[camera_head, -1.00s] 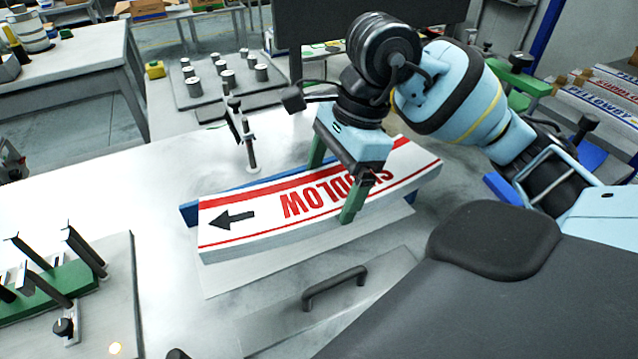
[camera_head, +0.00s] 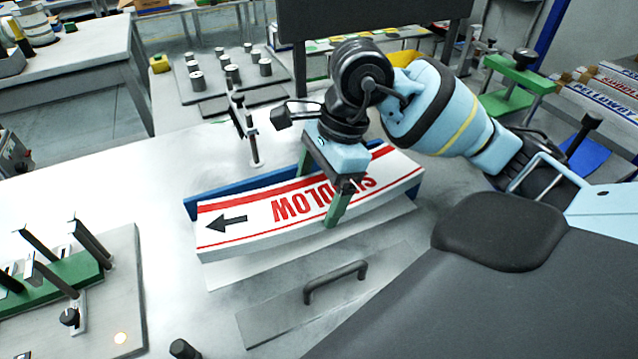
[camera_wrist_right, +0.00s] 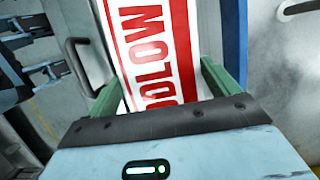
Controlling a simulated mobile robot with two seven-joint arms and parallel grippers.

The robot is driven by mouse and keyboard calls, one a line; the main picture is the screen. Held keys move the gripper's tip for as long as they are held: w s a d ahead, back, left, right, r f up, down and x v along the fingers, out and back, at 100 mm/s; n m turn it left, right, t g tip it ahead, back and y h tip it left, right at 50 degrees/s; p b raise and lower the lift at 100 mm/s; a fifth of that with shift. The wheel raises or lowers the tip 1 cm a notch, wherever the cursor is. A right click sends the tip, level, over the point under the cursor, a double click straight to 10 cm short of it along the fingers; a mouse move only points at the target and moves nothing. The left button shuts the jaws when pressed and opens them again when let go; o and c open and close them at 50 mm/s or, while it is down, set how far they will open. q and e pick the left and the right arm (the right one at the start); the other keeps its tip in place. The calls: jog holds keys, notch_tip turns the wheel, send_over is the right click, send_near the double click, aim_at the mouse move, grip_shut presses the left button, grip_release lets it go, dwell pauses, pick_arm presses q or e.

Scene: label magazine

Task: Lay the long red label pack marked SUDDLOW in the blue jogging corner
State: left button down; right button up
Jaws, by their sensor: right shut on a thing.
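The long SUDDLOW label pack (camera_head: 235,235) is white with red stripes, red lettering and a black arrow at its left end. My right gripper (camera_head: 322,188) is shut across its middle, one green finger on each long side; the wrist view also shows the pack (camera_wrist_right: 152,50) between the fingers (camera_wrist_right: 165,88). The blue jogging corner (camera_head: 195,207) shows as a low blue wall along the pack's far side and left far end. The pack lies beside that wall, over a pale plate (camera_head: 235,275); whether it touches the plate cannot be told. My left gripper is out of view.
A plate with a dark handle (camera_head: 335,282) lies in front of the pack. A thin upright post (camera_head: 250,140) stands just behind the blue wall. A green-barred fixture (camera_head: 60,285) is at left. Other label packs (camera_head: 600,90) are stacked at far right.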

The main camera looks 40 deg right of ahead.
jog(key=shift+f, duration=0.25)
jog(key=o, duration=1.2)
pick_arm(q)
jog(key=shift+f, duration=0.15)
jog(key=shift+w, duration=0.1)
pick_arm(e)
jog(key=shift+r, duration=0.2)
jog(key=shift+d+r, duration=0.1)
jog(key=shift+r, duration=0.3)
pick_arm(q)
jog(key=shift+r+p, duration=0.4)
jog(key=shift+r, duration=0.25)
pick_arm(e)
jog(key=v, duration=1.1)
jog(key=shift+r, duration=0.2)
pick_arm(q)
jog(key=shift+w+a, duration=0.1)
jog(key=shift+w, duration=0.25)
pick_arm(e)
jog(key=shift+d, duration=0.1)
